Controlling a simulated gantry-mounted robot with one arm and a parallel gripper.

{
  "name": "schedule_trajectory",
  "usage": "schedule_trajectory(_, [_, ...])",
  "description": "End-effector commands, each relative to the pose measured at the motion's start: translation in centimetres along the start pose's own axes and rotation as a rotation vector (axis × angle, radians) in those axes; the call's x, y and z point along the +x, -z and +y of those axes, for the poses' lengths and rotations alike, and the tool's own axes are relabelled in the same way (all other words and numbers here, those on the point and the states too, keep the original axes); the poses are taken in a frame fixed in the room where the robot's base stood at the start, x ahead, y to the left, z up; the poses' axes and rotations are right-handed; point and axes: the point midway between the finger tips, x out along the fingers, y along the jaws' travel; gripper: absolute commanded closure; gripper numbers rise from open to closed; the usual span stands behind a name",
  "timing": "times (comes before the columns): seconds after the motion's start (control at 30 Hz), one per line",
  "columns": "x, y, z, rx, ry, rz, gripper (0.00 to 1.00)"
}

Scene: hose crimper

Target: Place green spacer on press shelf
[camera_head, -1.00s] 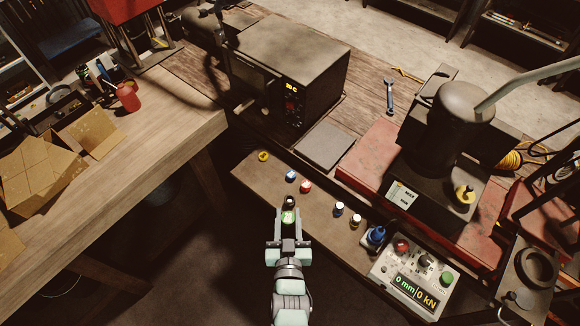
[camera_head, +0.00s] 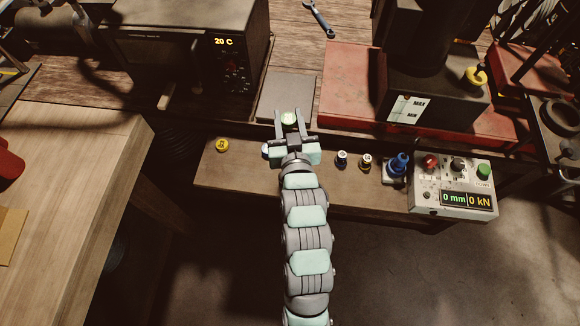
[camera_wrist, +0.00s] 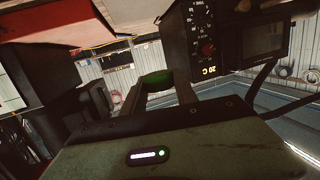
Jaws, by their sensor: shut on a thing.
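My gripper (camera_head: 289,128) is shut on the green spacer (camera_head: 289,118), a small round piece with a pale green top, held between the fingertips. In the head view it shows over the near part of a flat grey plate (camera_head: 270,99), between the oven and the red press base. How high it is above the plate is hard to tell. In the wrist view the spacer (camera_wrist: 157,77) is a dark green disc between the fingers. The press (camera_head: 425,75) is a dark block on a red base (camera_head: 345,85). I cannot tell which surface is the press shelf.
A narrow wooden ledge (camera_head: 240,176) carries a yellow spacer (camera_head: 222,145), two pale spacers (camera_head: 342,158) (camera_head: 366,161) and a blue-topped item (camera_head: 398,165). A control box (camera_head: 455,190) reads 0 mm, 0 kN. The oven (camera_head: 190,50) stands left of the plate, showing 20 C.

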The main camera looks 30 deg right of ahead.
Motion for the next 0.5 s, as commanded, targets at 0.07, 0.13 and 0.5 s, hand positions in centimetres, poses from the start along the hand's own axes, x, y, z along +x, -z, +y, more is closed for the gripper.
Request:
schedule_trajectory(0.07, [0.7, -1.4, 3.0, 0.007, -0.050, 0.012, 1.00])
schedule_trajectory(0.13, [0.9, -1.6, 5.2, 0.012, -0.086, 0.009, 1.00])
schedule_trajectory(0.5, [0.9, -3.0, 9.7, 0.026, -0.162, -0.002, 1.00])
